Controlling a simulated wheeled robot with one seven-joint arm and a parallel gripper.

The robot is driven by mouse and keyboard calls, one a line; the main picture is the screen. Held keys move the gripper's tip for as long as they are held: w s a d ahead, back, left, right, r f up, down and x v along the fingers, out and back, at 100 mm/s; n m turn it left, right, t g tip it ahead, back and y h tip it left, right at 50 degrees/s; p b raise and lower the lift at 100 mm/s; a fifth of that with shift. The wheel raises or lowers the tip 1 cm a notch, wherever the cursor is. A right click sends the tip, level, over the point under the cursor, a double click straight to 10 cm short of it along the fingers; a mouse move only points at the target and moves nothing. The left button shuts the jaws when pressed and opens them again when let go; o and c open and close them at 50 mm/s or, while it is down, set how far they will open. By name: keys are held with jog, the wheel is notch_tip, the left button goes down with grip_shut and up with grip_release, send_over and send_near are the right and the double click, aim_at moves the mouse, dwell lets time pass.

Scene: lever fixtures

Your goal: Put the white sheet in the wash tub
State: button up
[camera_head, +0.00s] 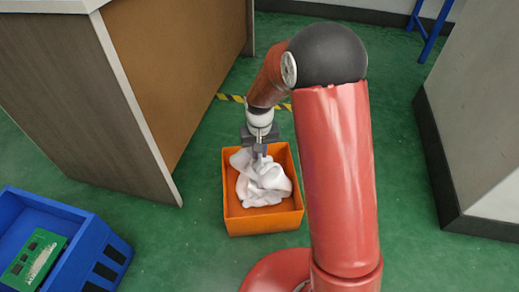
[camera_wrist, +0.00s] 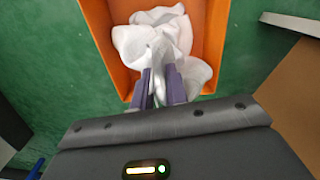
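The white sheet (camera_head: 262,182) lies crumpled inside the orange tub (camera_head: 265,226), which stands on the green floor. In the wrist view the sheet (camera_wrist: 150,42) is bunched within the tub's orange walls (camera_wrist: 100,32). My gripper (camera_head: 260,154) points down into the tub, with its fingertips at the top of the sheet. In the wrist view the two dark fingers (camera_wrist: 160,85) stand a little apart with white cloth showing between them. I cannot tell whether they grip the cloth or only straddle it.
A blue crate (camera_head: 100,255) with a green circuit board (camera_head: 35,258) stands at the lower left. A wood-sided counter (camera_head: 75,95) stands left of the tub, and a grey cabinet (camera_head: 480,120) at the right. Green floor around the tub is open.

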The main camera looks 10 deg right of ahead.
jog(key=o, duration=1.5)
jog(key=shift+r, duration=0.15)
notch_tip(320, 180, up, 5)
jog(key=p, duration=0.4)
jog(key=shift+r, duration=0.15)
